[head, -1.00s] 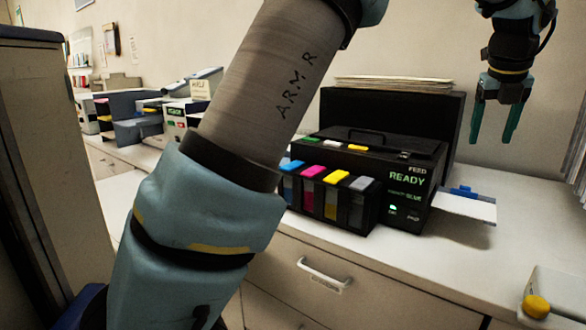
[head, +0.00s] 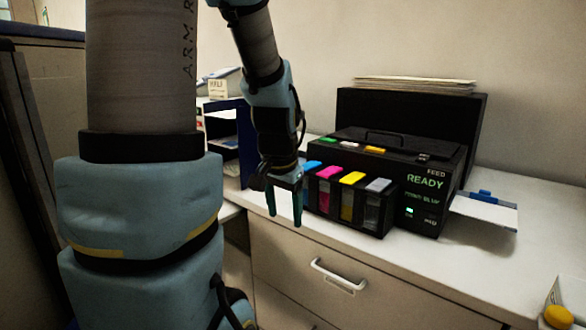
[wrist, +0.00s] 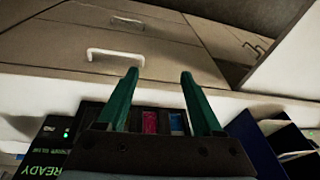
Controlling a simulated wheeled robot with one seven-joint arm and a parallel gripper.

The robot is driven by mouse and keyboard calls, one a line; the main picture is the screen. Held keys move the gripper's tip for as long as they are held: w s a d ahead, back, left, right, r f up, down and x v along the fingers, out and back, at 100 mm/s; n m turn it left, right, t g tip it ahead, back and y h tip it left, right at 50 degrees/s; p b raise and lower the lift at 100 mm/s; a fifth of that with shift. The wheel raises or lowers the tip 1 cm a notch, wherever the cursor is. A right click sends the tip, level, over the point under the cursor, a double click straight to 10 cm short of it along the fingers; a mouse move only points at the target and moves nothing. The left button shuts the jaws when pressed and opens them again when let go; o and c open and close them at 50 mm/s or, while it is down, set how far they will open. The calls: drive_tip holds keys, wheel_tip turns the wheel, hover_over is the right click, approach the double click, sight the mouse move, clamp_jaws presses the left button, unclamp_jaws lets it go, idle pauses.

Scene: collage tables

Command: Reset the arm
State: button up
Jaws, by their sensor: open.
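My gripper (head: 286,206) hangs with its fingers pointing down, in front of the left end of the black printer in the head view. Its two green fingers are apart with nothing between them. It also shows in the wrist view (wrist: 161,105), where the fingers point toward the drawer fronts. My arm comes down from the top of the head view, and its large upper part covers the left side of that picture.
The black printer (head: 440,160) reads READY and has several colour cartridges (head: 345,200) at its front. Paper (head: 485,210) sticks out at its right. Drawers with a white handle (head: 338,275) lie below the counter (head: 450,250). A dark blue organizer (head: 246,140) stands behind my gripper.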

drive_tip(key=s+a+f+n, duration=0.2)
drive_tip(key=s+a+n, duration=0.2)
drive_tip(key=a+n, duration=0.1)
wheel_tip(320, 180, down, 11)
drive_tip(key=s+g+b, duration=0.1)
drive_tip(key=s+b, duration=0.1)
drive_tip(key=b, duration=0.8)
drive_tip(key=shift+s+f, duration=0.2)
drive_tip(key=shift+d, duration=0.1)
